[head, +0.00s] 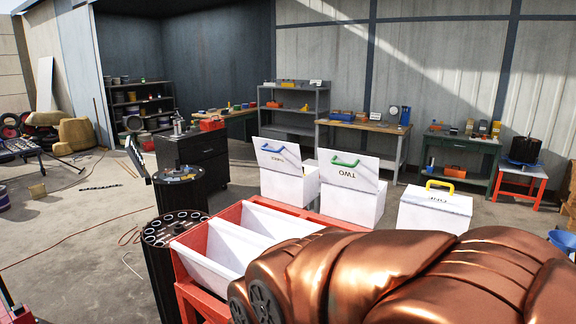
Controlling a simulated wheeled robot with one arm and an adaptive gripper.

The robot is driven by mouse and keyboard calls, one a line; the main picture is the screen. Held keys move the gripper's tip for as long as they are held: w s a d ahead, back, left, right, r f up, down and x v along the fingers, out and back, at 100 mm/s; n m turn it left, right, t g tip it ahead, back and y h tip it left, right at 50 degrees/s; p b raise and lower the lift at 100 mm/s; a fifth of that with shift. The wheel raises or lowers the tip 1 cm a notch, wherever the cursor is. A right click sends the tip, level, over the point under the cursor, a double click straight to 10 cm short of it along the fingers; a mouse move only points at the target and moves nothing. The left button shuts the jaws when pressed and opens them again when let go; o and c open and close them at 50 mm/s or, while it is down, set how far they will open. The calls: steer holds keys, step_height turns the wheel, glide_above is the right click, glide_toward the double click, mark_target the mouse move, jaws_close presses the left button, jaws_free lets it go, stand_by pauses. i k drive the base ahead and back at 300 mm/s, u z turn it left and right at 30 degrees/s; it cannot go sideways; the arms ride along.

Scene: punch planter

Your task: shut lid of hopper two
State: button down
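Hopper two (349,205) is a white box in the middle of a row of three. Its lid (349,170) stands raised and tilted back, with a green handle and the word TWO upside down on it. The hopper to its left (288,186) also has its lid raised, with a blue handle. The hopper to its right (433,212) has its lid down, with a yellow handle and lettering. My gripper is not in view. My copper-coloured arm fills the lower right foreground and hides what is behind it.
A red frame (186,268) holding white open bins (225,247) stands in front of the hoppers. Dark cylinders with holed tops (172,229) stand left of it. Shelves (297,100) and workbenches (368,126) line the back wall. The floor at the left is fairly open, with cables.

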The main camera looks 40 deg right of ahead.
mark_target(358, 172)
steer(key=z, duration=0.05)
steer(key=i, duration=1.15)
steer(key=z, duration=0.6)
